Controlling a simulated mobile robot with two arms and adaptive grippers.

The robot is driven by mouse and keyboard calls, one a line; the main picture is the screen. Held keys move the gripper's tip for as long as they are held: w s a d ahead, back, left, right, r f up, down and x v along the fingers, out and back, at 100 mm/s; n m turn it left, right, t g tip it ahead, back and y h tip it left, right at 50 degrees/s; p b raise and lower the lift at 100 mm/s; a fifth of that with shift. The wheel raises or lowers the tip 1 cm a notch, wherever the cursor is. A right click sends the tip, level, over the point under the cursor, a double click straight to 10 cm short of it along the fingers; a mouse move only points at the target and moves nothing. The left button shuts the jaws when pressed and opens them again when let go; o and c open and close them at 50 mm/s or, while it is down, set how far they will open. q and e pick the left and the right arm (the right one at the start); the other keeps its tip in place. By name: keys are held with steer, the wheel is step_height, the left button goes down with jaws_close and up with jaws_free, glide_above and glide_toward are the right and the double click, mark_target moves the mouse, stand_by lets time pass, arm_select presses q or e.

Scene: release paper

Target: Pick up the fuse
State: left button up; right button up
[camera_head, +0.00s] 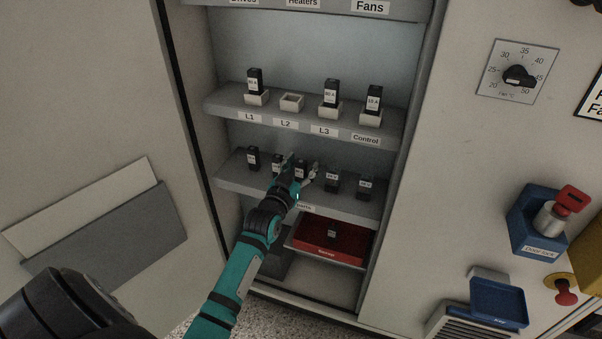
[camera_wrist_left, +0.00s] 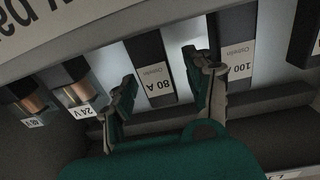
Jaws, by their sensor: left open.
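Several black fuses with white labels stand in a row on the lower shelf (camera_head: 235,178) of the cabinet. My left gripper (camera_head: 302,166) reaches in from the front and is open at the middle fuse (camera_head: 300,170). In the left wrist view, the open fingers of the left gripper (camera_wrist_left: 163,72) are on either side of a fuse labelled 80 A (camera_wrist_left: 152,68). A gap shows beside the finger at right; contact at left cannot be told. A fuse labelled 100 (camera_wrist_left: 238,62) stands just right of the fingers. My right gripper is not in view.
The upper shelf (camera_head: 225,105) carries fuses in white holders at L1, L3 and Control; the L2 holder (camera_head: 292,102) is empty. A cabinet panel with a dial (camera_head: 519,75) stands at right.

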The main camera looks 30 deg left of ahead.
arm_select(q)
jaws_close()
steer(key=shift+r, duration=0.15)
